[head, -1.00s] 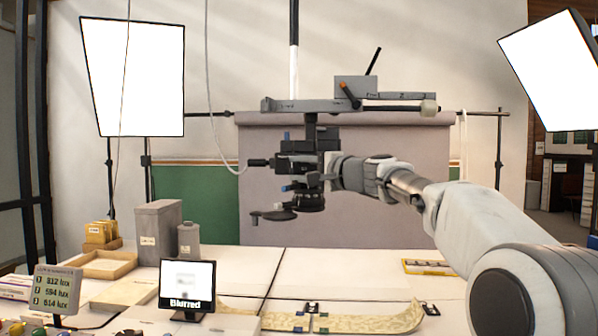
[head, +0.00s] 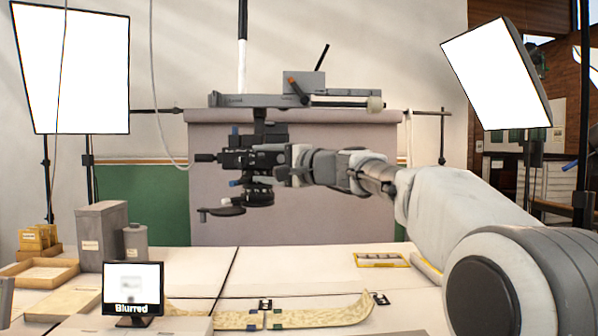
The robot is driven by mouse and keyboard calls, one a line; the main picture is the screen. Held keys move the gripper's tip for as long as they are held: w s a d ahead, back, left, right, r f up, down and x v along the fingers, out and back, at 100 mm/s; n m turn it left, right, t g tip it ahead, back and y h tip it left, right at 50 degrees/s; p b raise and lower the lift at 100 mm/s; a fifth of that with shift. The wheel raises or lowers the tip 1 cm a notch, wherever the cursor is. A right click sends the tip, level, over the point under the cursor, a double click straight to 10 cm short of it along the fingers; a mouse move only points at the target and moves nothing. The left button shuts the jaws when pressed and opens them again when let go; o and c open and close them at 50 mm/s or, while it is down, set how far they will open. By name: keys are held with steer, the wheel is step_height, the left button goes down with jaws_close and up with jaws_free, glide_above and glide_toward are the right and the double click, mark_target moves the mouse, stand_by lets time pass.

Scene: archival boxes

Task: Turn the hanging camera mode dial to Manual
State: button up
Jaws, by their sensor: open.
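The hanging camera (head: 260,160) is a black body with its lens facing down, below a grey overhead rail (head: 290,98). My gripper (head: 285,165) is at the right side of the camera body, with my arm reaching in from the right. It is open. The fingertips overlap the camera in this view, so I cannot tell whether they touch it. The mode dial cannot be made out; it is too small or hidden. A small monitor (head: 132,283) on the table shows a pale picture with the word "Blurred".
A long parchment strip (head: 318,314) lies on the white table (head: 290,262) below the camera. Grey boxes (head: 101,232) and a wooden tray (head: 40,273) stand at left. A yellow-framed strip (head: 381,260) lies at right. Lit softboxes (head: 72,70) stand on both sides. A cable hangs left of the camera.

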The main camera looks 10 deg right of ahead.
steer(key=v, duration=1.1)
steer(key=shift+s+d+b, duration=0.25)
steer(key=shift+s+b, duration=0.05)
